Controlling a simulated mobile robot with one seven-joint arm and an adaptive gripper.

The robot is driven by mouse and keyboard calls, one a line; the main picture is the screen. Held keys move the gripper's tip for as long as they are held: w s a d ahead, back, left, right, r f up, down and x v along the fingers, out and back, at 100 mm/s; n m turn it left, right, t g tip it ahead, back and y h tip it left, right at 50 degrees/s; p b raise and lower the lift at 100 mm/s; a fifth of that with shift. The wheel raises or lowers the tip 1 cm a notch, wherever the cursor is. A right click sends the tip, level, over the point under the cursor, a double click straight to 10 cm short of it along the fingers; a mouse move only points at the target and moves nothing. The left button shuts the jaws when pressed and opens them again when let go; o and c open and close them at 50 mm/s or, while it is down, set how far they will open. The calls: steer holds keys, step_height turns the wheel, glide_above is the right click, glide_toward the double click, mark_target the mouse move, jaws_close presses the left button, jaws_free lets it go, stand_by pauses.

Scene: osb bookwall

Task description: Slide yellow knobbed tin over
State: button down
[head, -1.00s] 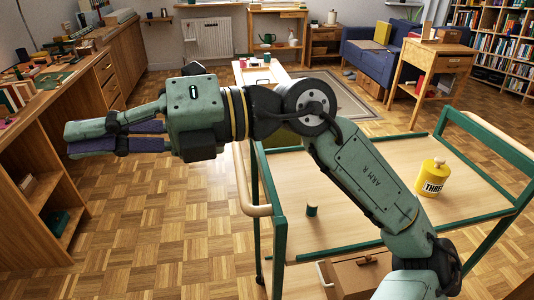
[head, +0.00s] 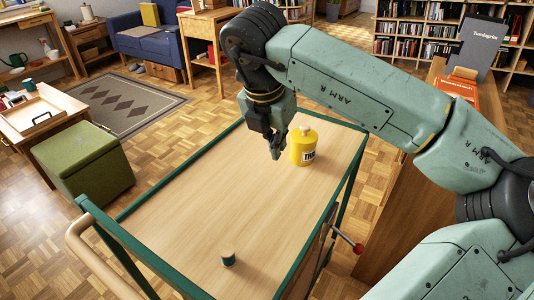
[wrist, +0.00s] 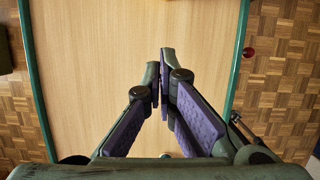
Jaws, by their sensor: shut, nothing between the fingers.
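The yellow knobbed tin (head: 304,149) stands upright near the far right corner of the green-framed wooden cart top (head: 215,195). It has a pale knob on its lid and dark lettering on its side. My gripper (head: 276,153) points down just left of the tin in the head view. Whether they touch, I cannot tell. In the wrist view my fingers (wrist: 163,85) meet at their tips with nothing between them, over bare wood. The tin does not show in the wrist view.
A small green cylinder with a wooden top (head: 228,257) stands near the cart's front edge. A raised green rail (head: 110,238) borders the left end. A green ottoman (head: 84,162) is beyond the cart at left. The middle of the cart top is clear.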

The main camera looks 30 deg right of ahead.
mark_target(291, 169)
steer(key=p+x, duration=0.2)
steer(key=x, duration=0.8)
steer(key=shift+s+d, duration=0.1)
steer(key=shift+d, duration=0.05)
steer(key=shift+w+d+r+p, duration=0.2)
steer(key=shift+w+d+p, duration=0.6)
steer(key=shift+d, duration=0.3)
steer(key=shift+w+d+f, duration=0.1)
steer(key=shift+w+d, duration=0.25)
steer(key=shift+d, duration=0.2)
steer(key=shift+f, duration=0.1)
steer(key=w+d+b, duration=0.1)
steer(key=w+d, duration=0.1)
steer(key=d, duration=0.2)
steer(key=w+d+b, duration=0.2)
steer(key=w+d, duration=0.1)
steer(key=d, duration=0.1)
steer(key=w+d+b, duration=0.1)
steer(key=w+d, duration=0.1)
steer(key=d, duration=0.2)
steer(key=shift+w+b, duration=0.35)
steer(key=shift+b, duration=0.05)
